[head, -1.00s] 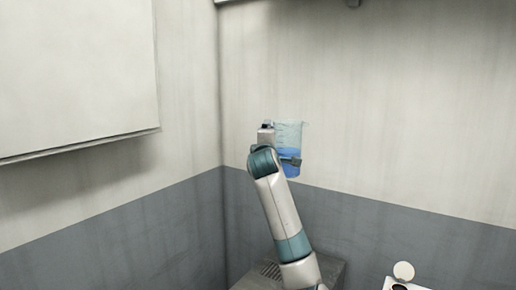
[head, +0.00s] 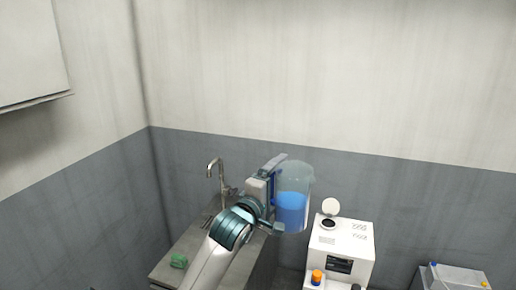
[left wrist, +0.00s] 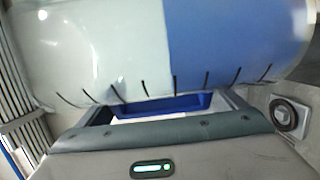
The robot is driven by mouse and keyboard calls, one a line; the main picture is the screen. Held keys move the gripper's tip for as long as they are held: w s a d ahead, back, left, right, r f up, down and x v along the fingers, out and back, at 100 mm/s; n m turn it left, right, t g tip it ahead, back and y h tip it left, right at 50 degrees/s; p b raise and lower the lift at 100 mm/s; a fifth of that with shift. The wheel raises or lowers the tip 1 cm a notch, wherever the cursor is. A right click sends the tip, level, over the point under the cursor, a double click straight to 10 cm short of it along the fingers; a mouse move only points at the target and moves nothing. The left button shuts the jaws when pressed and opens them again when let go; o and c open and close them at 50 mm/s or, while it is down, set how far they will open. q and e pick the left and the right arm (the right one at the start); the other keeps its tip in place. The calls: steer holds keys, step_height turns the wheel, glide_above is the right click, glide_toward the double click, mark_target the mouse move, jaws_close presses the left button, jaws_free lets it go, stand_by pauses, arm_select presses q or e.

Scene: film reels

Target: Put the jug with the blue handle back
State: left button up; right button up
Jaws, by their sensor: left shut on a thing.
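The jug (head: 293,205) is a clear vessel with dark graduation marks and blue liquid in its lower part. In the head view it is held up in the air, nearly upright. My left gripper (head: 271,192) is at its left side, shut on its blue handle. In the left wrist view the jug (left wrist: 130,50) fills the top, and the blue handle (left wrist: 160,106) shows between the jaws. Much of the handle is hidden by the gripper. My right gripper is not in view.
A counter (head: 190,243) with a tap (head: 216,178) and a green sponge (head: 178,261) stands at the left. A white machine (head: 341,245) with a raised round lid stands right of the jug. Another machine (head: 452,278) is at the lower right.

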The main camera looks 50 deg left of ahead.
arm_select(q)
steer(key=s+d+f+m+h, duration=0.1)
steer(key=s+d+f+h, duration=0.1)
steer(key=s+d+f, duration=0.5)
steer(key=s+d+f+m+h, duration=0.2)
steer(key=s+d+h, duration=0.1)
steer(key=d, duration=0.7)
steer(key=s+d+f+m+h, duration=0.1)
steer(key=s+d+f+h, duration=0.1)
steer(key=s+d+f, duration=0.5)
steer(key=w+d+f+y+b, duration=0.2)
steer(key=d+f+b, duration=0.2)
steer(key=b, duration=0.4)
steer(key=shift+w+f+n+t, duration=0.2)
steer(key=shift+f+n+t, duration=0.15)
steer(key=shift+f, duration=0.35)
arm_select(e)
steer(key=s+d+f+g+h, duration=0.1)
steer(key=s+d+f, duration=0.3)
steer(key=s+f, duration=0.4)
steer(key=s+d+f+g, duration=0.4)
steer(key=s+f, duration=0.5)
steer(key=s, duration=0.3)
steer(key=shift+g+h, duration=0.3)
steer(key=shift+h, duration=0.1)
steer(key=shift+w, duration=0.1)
